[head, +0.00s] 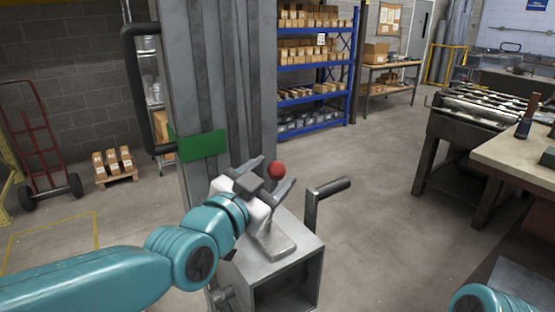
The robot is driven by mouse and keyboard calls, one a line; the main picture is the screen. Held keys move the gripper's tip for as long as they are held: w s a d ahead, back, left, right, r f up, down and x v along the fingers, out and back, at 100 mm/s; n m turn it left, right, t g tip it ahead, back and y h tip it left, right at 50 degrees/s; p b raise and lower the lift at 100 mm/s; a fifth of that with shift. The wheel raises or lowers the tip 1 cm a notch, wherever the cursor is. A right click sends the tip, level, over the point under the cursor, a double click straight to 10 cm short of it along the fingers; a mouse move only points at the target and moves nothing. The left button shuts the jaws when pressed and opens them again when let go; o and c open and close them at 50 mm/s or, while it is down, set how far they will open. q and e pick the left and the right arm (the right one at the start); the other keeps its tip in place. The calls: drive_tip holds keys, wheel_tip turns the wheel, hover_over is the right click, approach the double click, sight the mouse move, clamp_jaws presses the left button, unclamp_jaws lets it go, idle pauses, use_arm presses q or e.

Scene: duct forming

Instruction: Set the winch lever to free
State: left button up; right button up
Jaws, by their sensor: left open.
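The winch is a grey metal box (305,262) with an open front, at the lower middle of the head view. A lever with a red ball knob (277,170) rises from a plate (272,246) on top of the box. The lever's shaft is largely hidden behind my gripper, so I cannot tell its setting. My left gripper (271,176) is open, with its two fingers around or just in front of the knob area. I cannot tell whether it touches the knob. My right gripper is out of view.
A grey upright column (222,80) with a green plate (203,145) stands behind. A workbench (520,150) is at right. The floor between has free room.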

use_arm(q)
drive_tip(key=shift+p+x, duration=0.35)
drive_tip(key=shift+x, duration=1.2)
clamp_jaws()
drive_tip(key=shift+a+f+b, duration=0.1)
drive_tip(key=shift+f+b, duration=0.1)
drive_tip(key=shift+b, duration=0.35)
drive_tip(key=s+a+f+n+t+h+b, duration=0.1)
drive_tip(key=s+a+n+t+b, duration=0.3)
drive_tip(key=b, duration=2.1)
drive_tip(key=s+a+t, duration=0.1)
drive_tip(key=a+t, duration=0.1)
drive_tip(key=a, duration=0.2)
drive_tip(key=shift+s+f, duration=0.1)
